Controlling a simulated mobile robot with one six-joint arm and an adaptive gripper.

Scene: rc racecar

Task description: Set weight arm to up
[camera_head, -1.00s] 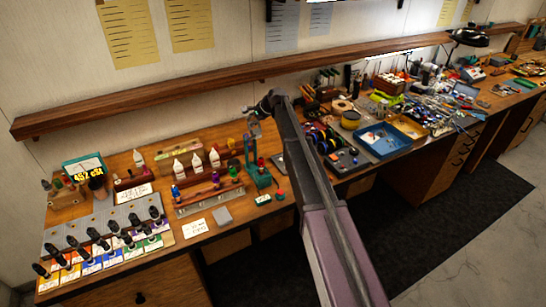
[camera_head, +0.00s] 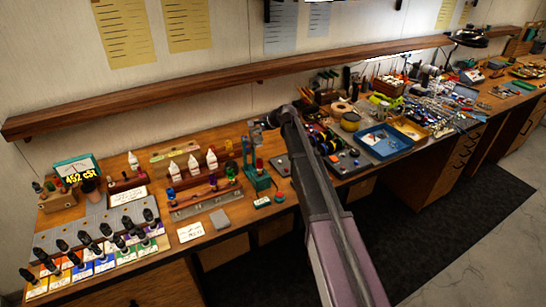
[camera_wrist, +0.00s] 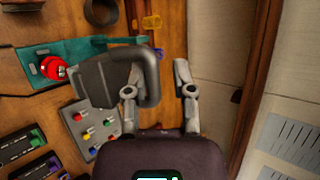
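A teal upright stand (camera_head: 255,172) with a red knob is on the bench left of my arm. Its teal frame (camera_wrist: 90,50) and red knob (camera_wrist: 54,68) show at upper left in the wrist view. My gripper (camera_head: 262,123) is at the stand's top in the head view, though contact is unclear. In the wrist view the fingers of my gripper (camera_wrist: 158,90) are apart. A dark grey block with a rounded grey bar (camera_wrist: 100,82) is at the left finger, partly hidden; I cannot tell whether it is the weight arm. The weight arm's position is unclear.
Bottles in a rack (camera_head: 192,165) and coloured cards with dark-topped vials (camera_head: 95,250) fill the bench's left. A blue tray (camera_head: 383,142) and tools crowd the right. A wooden shelf (camera_head: 200,88) runs along the wall behind. A panel with coloured buttons (camera_wrist: 88,124) lies below the stand.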

